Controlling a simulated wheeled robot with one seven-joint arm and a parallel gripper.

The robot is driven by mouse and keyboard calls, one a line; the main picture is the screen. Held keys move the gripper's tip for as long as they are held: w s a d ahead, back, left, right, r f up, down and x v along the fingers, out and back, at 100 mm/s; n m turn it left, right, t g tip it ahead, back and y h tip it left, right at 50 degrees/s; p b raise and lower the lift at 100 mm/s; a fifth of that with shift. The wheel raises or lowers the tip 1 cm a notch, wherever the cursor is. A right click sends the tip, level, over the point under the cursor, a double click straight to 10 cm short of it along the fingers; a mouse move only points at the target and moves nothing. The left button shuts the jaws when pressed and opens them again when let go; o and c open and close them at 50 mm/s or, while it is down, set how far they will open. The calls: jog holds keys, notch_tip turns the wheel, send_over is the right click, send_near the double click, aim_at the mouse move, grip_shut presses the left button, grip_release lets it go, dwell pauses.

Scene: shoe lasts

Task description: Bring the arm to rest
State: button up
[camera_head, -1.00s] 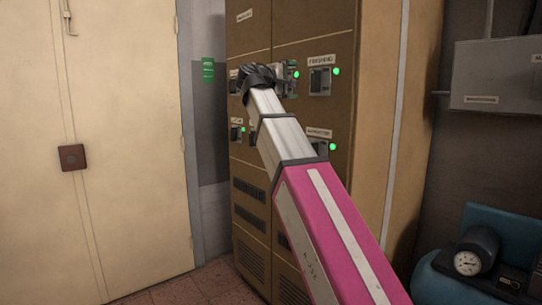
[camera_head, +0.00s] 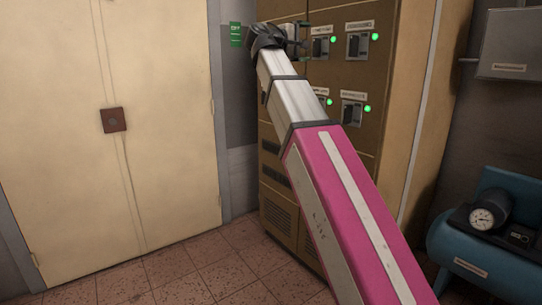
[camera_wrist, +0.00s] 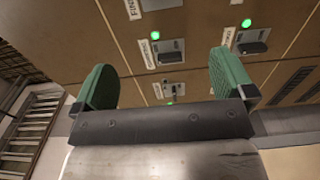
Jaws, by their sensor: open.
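My arm, pink with a silver forearm, reaches up and away toward a brown electrical cabinet (camera_head: 405,110). My gripper (camera_head: 297,38) is at the arm's far end, in front of the cabinet's upper left part. In the wrist view my gripper (camera_wrist: 160,85) shows two green fingers wide apart with nothing between them. Beyond the fingers is the cabinet face with labelled switches, such as a dark switch (camera_wrist: 255,47), and lit green lamps. A gap shows between the fingers and the cabinet, but its depth is hard to judge.
Closed cream double doors (camera_head: 165,150) stand at the left. A blue compressor (camera_head: 470,250) with a gauge is on the right, below a grey wall box (camera_head: 510,45). Tiled floor (camera_head: 190,270) is clear in front of the doors and cabinet.

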jog(key=w+d+f+g+y, duration=0.1)
jog(key=d+f+y, duration=0.1)
jog(key=f, duration=1.3)
jog(key=w+d+f+g+y, duration=0.2)
jog(key=f+y, duration=0.1)
jog(key=f, duration=1.1)
jog(key=w+d+f+g+y, duration=0.1)
jog(key=d+f+y, duration=0.1)
jog(key=f, duration=1.3)
jog(key=s+d+f+m+g+y, duration=0.1)
jog(key=s+f+m+g+y, duration=0.1)
jog(key=s+f, duration=0.4)
jog(key=s+f+m+g+y, duration=0.2)
jog(key=s+f, duration=0.4)
jog(key=f, duration=1.1)
jog(key=s+d+f+m+g+y, duration=0.1)
jog(key=s+f+m+g+y, duration=0.1)
jog(key=s+f, duration=0.5)
notch_tip(320, 180, down, 5)
jog(key=shift+d+r+m+g+y, duration=0.2)
jog(key=shift+d+m+g+y, duration=0.1)
jog(key=shift+m+y, duration=0.45)
